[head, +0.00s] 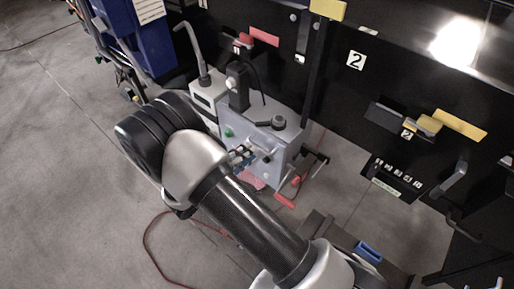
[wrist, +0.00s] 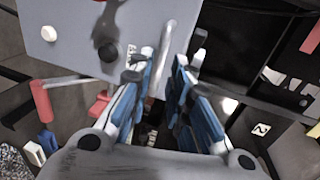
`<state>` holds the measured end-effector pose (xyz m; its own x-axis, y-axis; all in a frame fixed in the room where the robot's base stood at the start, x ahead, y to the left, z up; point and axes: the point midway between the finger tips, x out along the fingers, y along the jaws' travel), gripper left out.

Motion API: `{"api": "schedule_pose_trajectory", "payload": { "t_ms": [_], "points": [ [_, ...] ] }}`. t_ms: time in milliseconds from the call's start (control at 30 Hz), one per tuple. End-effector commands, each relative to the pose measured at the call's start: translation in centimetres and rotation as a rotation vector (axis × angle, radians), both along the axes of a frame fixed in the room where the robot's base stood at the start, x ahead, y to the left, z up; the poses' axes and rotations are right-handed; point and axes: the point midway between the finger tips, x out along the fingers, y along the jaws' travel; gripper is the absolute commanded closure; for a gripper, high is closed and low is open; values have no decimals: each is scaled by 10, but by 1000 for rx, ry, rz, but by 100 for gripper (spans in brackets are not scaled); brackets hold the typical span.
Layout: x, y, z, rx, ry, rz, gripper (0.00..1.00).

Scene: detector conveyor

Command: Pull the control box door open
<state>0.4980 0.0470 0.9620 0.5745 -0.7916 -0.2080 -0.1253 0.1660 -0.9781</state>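The control box (head: 278,140) is a light grey box standing against the black conveyor side in the head view. Its grey door face (wrist: 75,35) fills the upper left of the wrist view, with a dark round knob and a white button. A grey bar handle (wrist: 166,45) stands out from the face. My gripper (wrist: 168,60) is open, with blue-padded fingers on either side of the handle. The bar runs into the gap, nearer the left finger; contact cannot be told. In the head view my gripper (head: 243,155) is at the box front, partly hidden by my wrist.
Red-handled levers (head: 285,201) stick out low beside the box. A blue cabinet (head: 150,40) stands at the upper left. The black conveyor side (head: 400,75) lies behind and right. A red cable (head: 150,240) lies on the floor. Open concrete floor spreads at left.

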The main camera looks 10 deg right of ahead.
Motion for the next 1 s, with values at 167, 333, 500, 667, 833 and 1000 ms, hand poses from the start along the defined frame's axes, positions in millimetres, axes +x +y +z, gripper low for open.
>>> {"api": "schedule_pose_trajectory", "payload": {
  "t_ms": [167, 333, 500, 667, 833, 1000],
  "points": [
    [19, -27, -8, 1, 0, -3, 82],
    [29, -40, -11, 1, 0, -2, 82],
    [32, -44, -12, 2, 0, 1, 82],
    [32, -44, -12, 2, 0, 1, 82],
    [32, -44, -12, 1, 0, 0, 91],
    [32, -44, -12, 1, 0, 0, 100]
  ]
}}
